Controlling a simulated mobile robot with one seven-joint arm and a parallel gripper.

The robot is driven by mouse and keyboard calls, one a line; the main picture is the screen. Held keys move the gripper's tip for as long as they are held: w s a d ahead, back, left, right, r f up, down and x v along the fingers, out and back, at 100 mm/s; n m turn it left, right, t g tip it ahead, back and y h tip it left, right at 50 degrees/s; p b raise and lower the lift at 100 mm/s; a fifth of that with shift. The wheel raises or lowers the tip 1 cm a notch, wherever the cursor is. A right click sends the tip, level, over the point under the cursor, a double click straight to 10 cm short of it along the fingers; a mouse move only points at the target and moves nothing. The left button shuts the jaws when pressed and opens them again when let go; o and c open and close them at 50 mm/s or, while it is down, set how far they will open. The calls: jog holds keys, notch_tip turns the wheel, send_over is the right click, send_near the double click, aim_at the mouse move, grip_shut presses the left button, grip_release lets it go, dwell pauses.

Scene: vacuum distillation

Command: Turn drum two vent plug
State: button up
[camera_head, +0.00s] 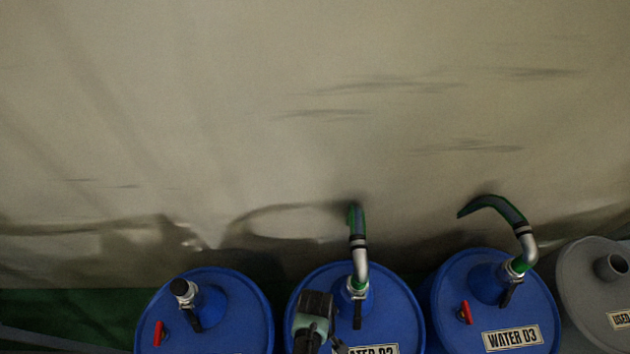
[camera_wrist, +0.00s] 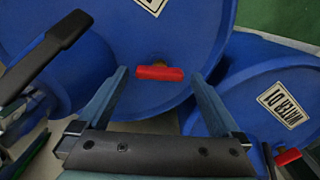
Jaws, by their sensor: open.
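The second blue drum (camera_head: 395,300) stands in the middle of the row, its "WATER D2" label (camera_head: 372,349) cut by the bottom edge. My gripper (camera_head: 313,325) is over the left part of its lid and hides the vent plug in the head view. In the wrist view the red vent plug (camera_wrist: 150,73) lies crosswise on the blue lid (camera_wrist: 185,45), with a small brass-coloured fitting behind it. My gripper (camera_wrist: 160,78) is open, one finger on each side of the plug, with visible gaps to both. I cannot tell how far above it the fingertips are.
A black lever (camera_wrist: 45,58) stands close left of my fingers in the wrist view. Drum two's hose (camera_head: 358,240) rises from its lid. Drum one (camera_head: 240,315), drum three (camera_head: 440,290) and a grey drum (camera_head: 580,285) flank it. A pale wall (camera_head: 300,100) is behind.

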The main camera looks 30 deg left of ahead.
notch_tip(320, 180, up, 12)
jog(key=p, duration=0.2)
jog(key=shift+r, duration=0.25)
dwell(0.4)
